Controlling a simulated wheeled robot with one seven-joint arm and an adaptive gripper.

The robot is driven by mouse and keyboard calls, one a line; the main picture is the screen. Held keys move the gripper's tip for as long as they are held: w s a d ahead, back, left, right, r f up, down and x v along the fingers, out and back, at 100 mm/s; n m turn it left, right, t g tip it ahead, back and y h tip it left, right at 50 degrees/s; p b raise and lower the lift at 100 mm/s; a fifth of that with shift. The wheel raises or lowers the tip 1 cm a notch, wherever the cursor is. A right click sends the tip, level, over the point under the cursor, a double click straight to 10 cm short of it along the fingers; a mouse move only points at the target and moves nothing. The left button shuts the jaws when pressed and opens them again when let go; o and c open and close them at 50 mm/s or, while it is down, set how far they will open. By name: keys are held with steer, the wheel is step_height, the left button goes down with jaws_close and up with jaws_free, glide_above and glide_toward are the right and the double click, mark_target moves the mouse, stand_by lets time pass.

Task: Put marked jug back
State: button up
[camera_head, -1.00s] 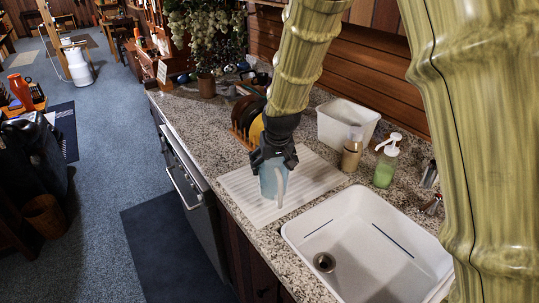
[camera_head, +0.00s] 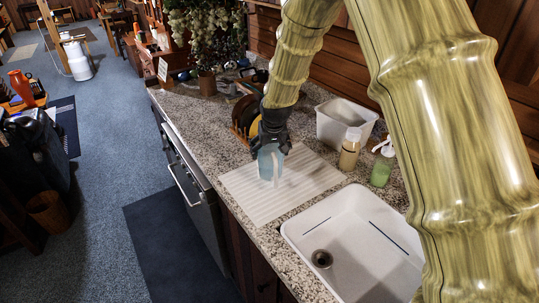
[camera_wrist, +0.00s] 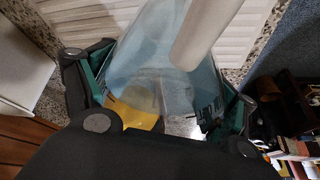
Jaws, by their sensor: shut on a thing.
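The jug (camera_head: 270,165) is translucent light blue with a pale handle. My gripper (camera_head: 272,148) is shut on it from above, over the far-left part of the white ribbed drying mat (camera_head: 310,178). In the wrist view the jug (camera_wrist: 150,65) lies between my gripper's two fingers (camera_wrist: 155,110), with its pale handle crossing the upper right. Dark markings show on the jug's wall near the fingers. I cannot tell whether the jug touches the mat.
A dish rack with plates (camera_head: 243,118) stands just behind my gripper. A white bin (camera_head: 345,122), a tan bottle (camera_head: 349,150) and a green pump bottle (camera_head: 383,165) stand right of the mat. The white sink (camera_head: 360,250) is in front. The mat's right half is clear.

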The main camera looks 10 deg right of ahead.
mark_target(273, 149)
steer(key=shift+w+f+p, duration=0.1)
steer(key=shift+f+p, duration=0.6)
steer(key=shift+f, duration=0.65)
steer(key=o, duration=1.9)
steer(key=shift+f, duration=0.15)
steer(key=shift+b+v, duration=1.8)
steer(key=shift+v, duration=4.35)
